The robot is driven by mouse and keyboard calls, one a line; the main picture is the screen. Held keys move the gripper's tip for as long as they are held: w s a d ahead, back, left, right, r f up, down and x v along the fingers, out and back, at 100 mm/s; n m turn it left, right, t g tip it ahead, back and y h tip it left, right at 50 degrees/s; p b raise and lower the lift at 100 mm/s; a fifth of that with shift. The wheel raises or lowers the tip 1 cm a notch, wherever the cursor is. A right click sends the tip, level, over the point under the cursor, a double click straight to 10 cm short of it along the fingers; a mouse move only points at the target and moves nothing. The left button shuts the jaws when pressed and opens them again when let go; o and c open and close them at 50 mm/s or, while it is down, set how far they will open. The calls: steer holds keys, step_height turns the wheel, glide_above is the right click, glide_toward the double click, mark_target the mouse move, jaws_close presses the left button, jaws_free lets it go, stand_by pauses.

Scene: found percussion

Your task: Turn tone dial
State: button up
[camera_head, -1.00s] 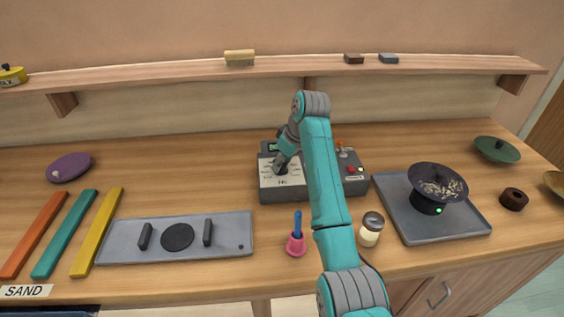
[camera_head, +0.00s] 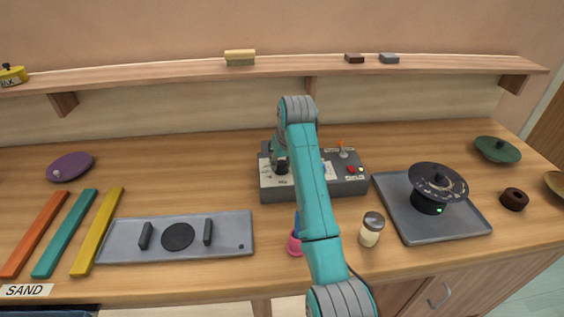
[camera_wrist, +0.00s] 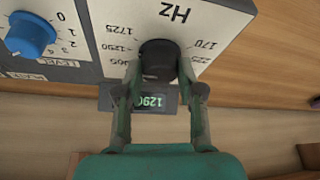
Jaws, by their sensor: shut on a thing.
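The tone dial is a black round knob (camera_wrist: 158,60) on a white panel marked "Hz" in the wrist view. Numbers such as 170, 1290 and 1725 ring it. My gripper (camera_wrist: 160,78) is shut on the dial, one finger on each side. A small display (camera_wrist: 150,101) by the dial appears to read 1290. In the head view the dial's grey control box (camera_head: 325,190) stands mid-counter, and my gripper (camera_head: 281,163) is at its left part. My arm hides some of the box.
A blue level knob (camera_wrist: 30,35) sits beside the dial. A black speckled plate (camera_head: 438,181) stands on a grey tray (camera_head: 463,228) at right. A jar (camera_head: 371,230) and pink-based tool (camera_head: 295,243) stand in front.

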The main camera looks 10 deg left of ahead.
stand_by(0.4)
steer(key=o, duration=1.1)
steer(key=shift+o, duration=0.2)
steer(key=v, duration=0.7)
steer(key=shift+r, duration=0.25)
